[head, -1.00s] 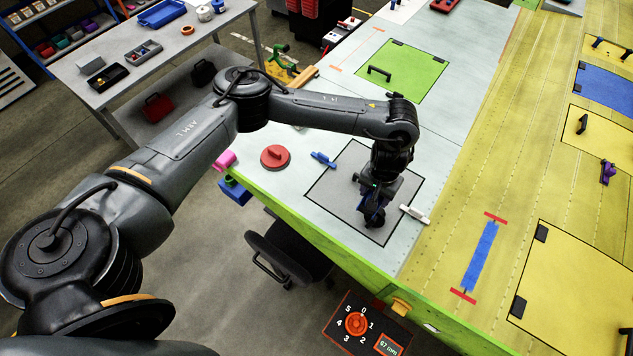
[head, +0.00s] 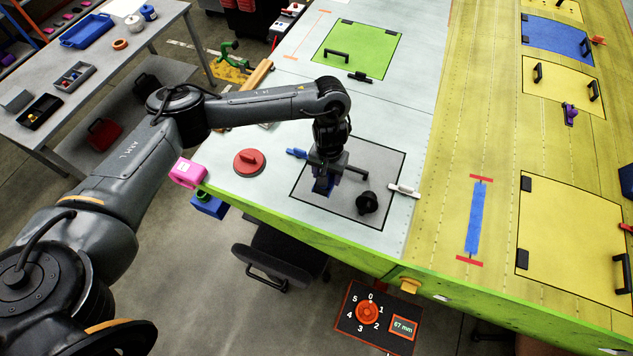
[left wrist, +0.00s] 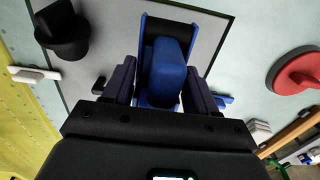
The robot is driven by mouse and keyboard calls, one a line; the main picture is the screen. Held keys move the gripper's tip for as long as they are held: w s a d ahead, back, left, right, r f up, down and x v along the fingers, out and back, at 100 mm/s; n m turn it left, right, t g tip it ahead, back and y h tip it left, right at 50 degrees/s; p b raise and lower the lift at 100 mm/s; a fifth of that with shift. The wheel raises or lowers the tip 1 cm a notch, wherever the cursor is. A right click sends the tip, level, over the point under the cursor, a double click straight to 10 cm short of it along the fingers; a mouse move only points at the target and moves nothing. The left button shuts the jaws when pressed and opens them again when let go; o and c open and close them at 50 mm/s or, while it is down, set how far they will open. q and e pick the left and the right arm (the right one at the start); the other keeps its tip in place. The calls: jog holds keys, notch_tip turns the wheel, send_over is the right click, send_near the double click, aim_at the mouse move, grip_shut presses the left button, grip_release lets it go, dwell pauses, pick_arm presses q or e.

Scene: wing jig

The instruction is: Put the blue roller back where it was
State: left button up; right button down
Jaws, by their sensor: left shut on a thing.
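The blue roller (left wrist: 166,72) is between the fingers of my left gripper (left wrist: 167,85) in the left wrist view. It has a blue block-shaped grip, a blue frame and a black cylinder. In the head view my left gripper (head: 324,181) is over the left part of the grey square panel (head: 345,212), with a bit of the roller's blue showing beneath it. I cannot tell whether the roller touches the panel. My right gripper is not in view.
A black knob (head: 367,202) stands on the panel, right of the gripper. A white-handled tool (head: 405,190) lies at the panel's right edge. A blue tool (head: 296,153) and a red round handle (head: 249,161) lie to the left. A blue strip (head: 478,217) lies on the yellow skin.

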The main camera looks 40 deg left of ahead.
pick_arm(q)
jog(key=shift+s+a+f, duration=0.45)
jog(key=shift+a+f, duration=0.05)
jog(key=shift+a, duration=0.15)
jog(key=shift+s+a+f, duration=0.4)
jog(key=shift+a+f, duration=0.05)
jog(key=shift+a, duration=0.15)
notch_tip(320, 180, down, 4)
jog(key=shift+r+b, duration=0.2)
jog(key=shift+b, duration=0.7)
jog(key=shift+f, duration=0.1)
jog(key=shift+f, duration=0.2)
jog(key=o, duration=0.9)
jog(key=shift+o, duration=0.2)
jog(key=shift+r, duration=0.1)
